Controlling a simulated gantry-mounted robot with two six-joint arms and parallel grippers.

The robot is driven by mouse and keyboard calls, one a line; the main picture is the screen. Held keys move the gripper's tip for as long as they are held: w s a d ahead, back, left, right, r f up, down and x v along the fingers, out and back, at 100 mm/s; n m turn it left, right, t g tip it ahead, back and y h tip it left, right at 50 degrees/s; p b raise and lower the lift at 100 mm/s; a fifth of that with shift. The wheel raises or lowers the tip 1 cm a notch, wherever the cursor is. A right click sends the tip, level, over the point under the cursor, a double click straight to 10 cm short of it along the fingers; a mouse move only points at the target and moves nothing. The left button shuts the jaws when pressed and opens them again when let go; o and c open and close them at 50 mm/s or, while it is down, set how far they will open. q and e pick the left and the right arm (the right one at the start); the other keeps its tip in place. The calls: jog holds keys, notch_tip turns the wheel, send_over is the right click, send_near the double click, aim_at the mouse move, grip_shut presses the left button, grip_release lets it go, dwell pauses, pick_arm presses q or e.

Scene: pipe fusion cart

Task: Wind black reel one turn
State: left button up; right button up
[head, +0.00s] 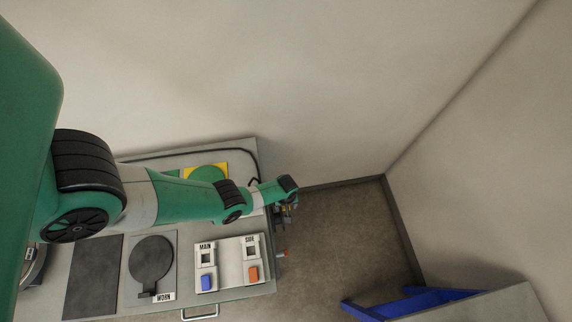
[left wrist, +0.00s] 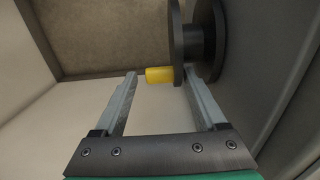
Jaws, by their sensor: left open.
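The black reel (left wrist: 198,42) shows at the top of the left wrist view, with two dark flanges and a narrower hub. A yellow handle (left wrist: 160,75) sticks out sideways from its near flange. My left gripper (left wrist: 160,74) is open, its two fingers on either side of the handle near the tips. I cannot tell whether a finger touches the handle or the flange. In the head view my left gripper (head: 288,204) is at the right end of the cart, where the arm hides most of the reel. My right gripper is in neither view.
The grey cart top (head: 190,243) holds a panel marked MAIN and SIDE with a blue switch (head: 206,283) and an orange switch (head: 253,273). A black disc (head: 151,259) lies by a WORN label. A blue-framed object (head: 400,303) stands at lower right. Floor between is clear.

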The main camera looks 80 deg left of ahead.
aim_at(282, 218)
pick_arm(q)
jog(key=shift+a, duration=0.1)
grip_shut()
dwell(0.3)
jog(key=shift+d+r+y+p, duration=0.15)
jog(key=shift+d+y+p, duration=0.25)
jog(key=shift+y, duration=0.4)
jog(key=d+y, duration=0.1)
jog(key=y, duration=0.2)
jog(key=d+y+b, duration=0.1)
jog(key=y, duration=0.1)
jog(key=shift+d+r+t, duration=0.2)
jog(key=shift+d+t, duration=0.1)
jog(key=shift+d, duration=0.05)
